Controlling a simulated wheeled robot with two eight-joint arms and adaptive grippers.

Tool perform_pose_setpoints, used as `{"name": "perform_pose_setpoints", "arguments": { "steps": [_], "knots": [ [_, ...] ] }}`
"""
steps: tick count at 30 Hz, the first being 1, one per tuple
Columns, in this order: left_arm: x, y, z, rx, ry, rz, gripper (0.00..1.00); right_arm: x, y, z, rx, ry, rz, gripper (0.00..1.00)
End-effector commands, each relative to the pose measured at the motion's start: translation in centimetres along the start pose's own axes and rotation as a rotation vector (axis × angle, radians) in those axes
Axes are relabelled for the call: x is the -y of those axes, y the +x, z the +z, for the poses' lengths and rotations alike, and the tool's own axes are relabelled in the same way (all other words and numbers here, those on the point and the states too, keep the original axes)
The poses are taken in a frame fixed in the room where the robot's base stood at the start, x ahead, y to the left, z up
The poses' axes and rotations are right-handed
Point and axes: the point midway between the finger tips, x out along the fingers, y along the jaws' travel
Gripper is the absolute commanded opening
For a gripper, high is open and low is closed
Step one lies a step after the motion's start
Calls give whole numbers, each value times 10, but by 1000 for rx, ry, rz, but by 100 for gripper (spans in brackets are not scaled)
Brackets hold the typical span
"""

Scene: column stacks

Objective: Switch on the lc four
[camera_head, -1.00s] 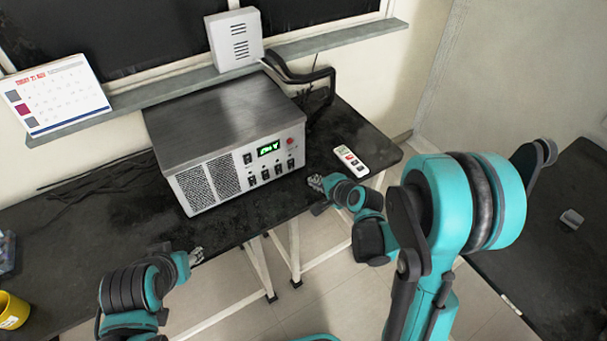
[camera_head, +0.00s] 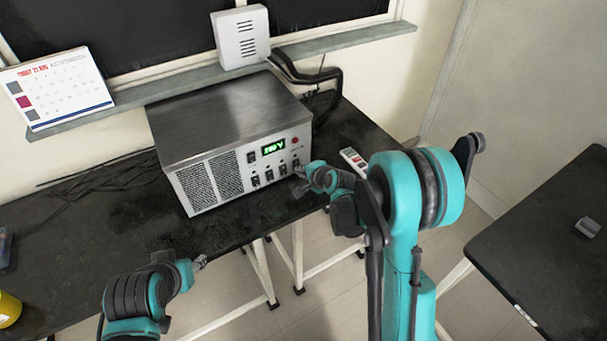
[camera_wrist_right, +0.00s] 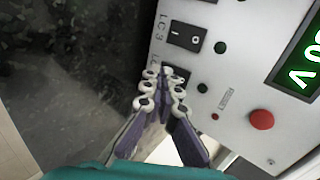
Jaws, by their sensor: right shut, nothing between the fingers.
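A grey metal power box (camera_head: 215,130) stands on the black table, its front panel carrying a row of black rocker switches. In the right wrist view, the switch marked LC3 (camera_wrist_right: 187,33) shows clearly. The switch beside it, LC four (camera_wrist_right: 177,72), is mostly hidden behind my fingertips, and its label is partly covered. My right gripper (camera_head: 301,172) is shut and empty at the rightmost switch; its fingertips (camera_wrist_right: 164,78) overlap that switch in the right wrist view. I cannot tell whether they touch it. My left gripper (camera_head: 200,262) is by the table's front edge, too small to read.
The panel has a lit green display (camera_head: 272,146) and a red button (camera_head: 295,141), which also shows in the wrist view (camera_wrist_right: 261,120). A white remote (camera_head: 353,159) lies right of the box. A calendar (camera_head: 57,90) and a white vented box (camera_head: 241,37) stand on the ledge.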

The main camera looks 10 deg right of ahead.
Motion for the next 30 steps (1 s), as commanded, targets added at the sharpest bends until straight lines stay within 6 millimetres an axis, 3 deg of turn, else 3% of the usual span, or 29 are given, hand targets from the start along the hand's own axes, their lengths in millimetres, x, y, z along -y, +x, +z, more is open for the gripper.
{"name": "perform_pose_setpoints", "arguments": {
  "steps": [10, 30],
  "knots": [
    [0, 6, 4, 0, 0, 0, 43, 0, 9, 0, 0, -1, 0, 0],
    [0, -4, -3, 0, 0, 0, 43, 15, -3, 0, 0, 0, -1, 0]
  ]
}}
